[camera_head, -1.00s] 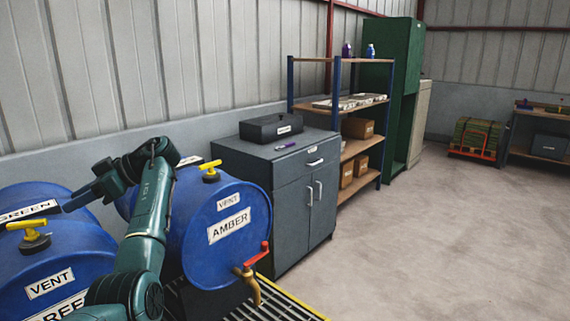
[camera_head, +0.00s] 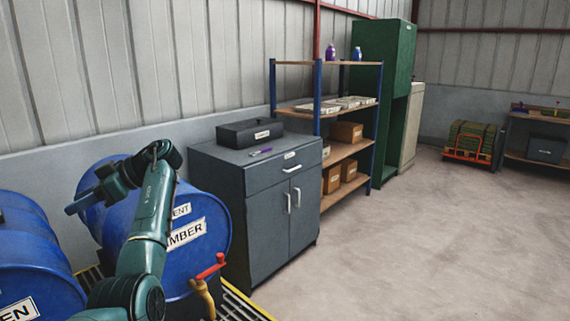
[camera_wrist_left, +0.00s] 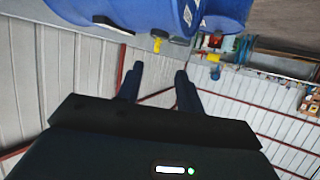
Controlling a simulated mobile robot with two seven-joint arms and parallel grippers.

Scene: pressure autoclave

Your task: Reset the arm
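My left gripper (camera_head: 75,207) is raised in front of the blue drums, with the arm bent at the elbow. In the left wrist view its two dark fingers (camera_wrist_left: 159,72) stand apart with nothing between them. The amber drum (camera_head: 205,258) lies on its side behind my left arm, which hides part of its label. It has a brass tap with a red handle (camera_head: 211,268). Another blue drum (camera_head: 30,262) lies at the left edge. My right gripper is not in view.
A grey cabinet (camera_head: 255,215) bears a black box (camera_head: 249,133) and a purple marker (camera_head: 261,152). Shelves (camera_head: 343,148) with cartons and a green cabinet (camera_head: 388,50) stand beyond. A strapped pallet load (camera_head: 470,140) sits farther back. The floor (camera_head: 430,250) at right is clear.

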